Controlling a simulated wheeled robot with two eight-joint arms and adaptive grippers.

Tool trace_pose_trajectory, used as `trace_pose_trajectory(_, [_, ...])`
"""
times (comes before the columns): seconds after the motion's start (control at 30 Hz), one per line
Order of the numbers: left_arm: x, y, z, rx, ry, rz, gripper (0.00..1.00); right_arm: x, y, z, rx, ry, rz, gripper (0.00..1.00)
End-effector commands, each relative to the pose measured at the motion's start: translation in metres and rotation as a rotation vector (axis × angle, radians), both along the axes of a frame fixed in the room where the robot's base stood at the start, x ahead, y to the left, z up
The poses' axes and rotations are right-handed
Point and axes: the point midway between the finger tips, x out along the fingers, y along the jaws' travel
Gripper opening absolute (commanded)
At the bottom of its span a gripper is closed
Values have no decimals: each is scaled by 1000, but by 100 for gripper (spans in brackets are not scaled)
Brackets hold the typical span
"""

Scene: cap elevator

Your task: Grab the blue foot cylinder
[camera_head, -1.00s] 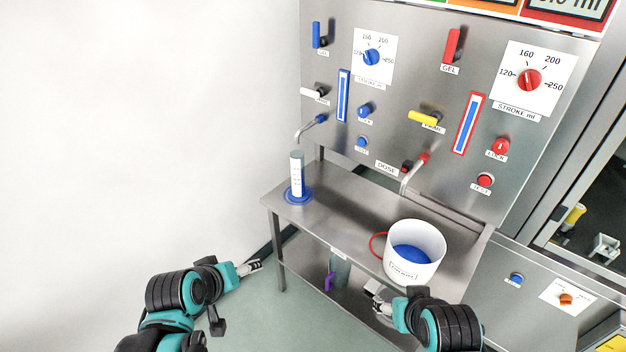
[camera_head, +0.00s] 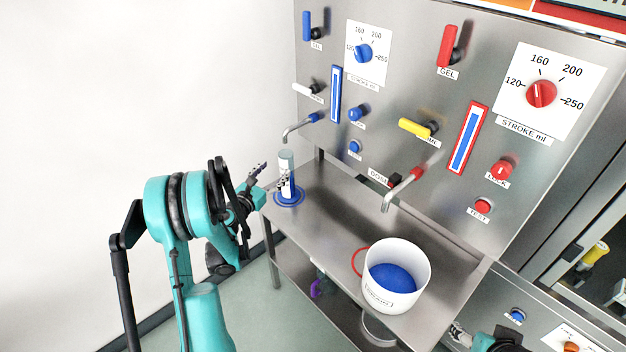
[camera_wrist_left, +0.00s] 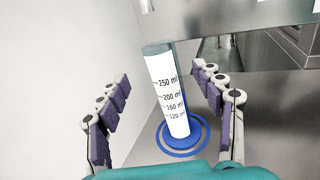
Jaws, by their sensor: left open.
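The blue foot cylinder (camera_head: 287,176) stands upright on the left end of the steel table, below the blue spout. It has a white scale strip and a round blue foot. In the left wrist view the cylinder (camera_wrist_left: 168,95) stands between the two fingers, leaning in the picture, with gaps on both sides. My left gripper (camera_head: 272,178) is open beside the cylinder at the table's left edge; its purple-padded fingers (camera_wrist_left: 166,100) show in the wrist view. My right gripper (camera_head: 457,335) is at the lower right, partly cut off; its jaws are too small to judge.
The upright steel panel (camera_head: 390,90) with levers, dials and spouts rises behind. A purple-handled item (camera_head: 317,288) sits on the lower shelf.

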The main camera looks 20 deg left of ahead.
Motion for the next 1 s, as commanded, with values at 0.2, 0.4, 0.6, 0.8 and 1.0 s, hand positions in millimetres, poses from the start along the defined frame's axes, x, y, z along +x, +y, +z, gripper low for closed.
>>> trace_pose_trajectory(0.2, [12,9,-6,-57,-18,17,67,0,0,-5,0,0,0,64])
trace_pose_trajectory(0.4, [37,5,-7,-53,-17,15,67,0,0,-15,0,0,0,64])
trace_pose_trajectory(0.6, [67,1,-7,-52,-17,15,67,0,0,-28,0,0,0,64])
trace_pose_trajectory(0.8, [77,2,-5,-51,-16,17,67,0,0,-29,0,0,0,64])
trace_pose_trajectory(1.0, [77,2,-5,-51,-16,17,51,0,0,-28,0,0,0,64])
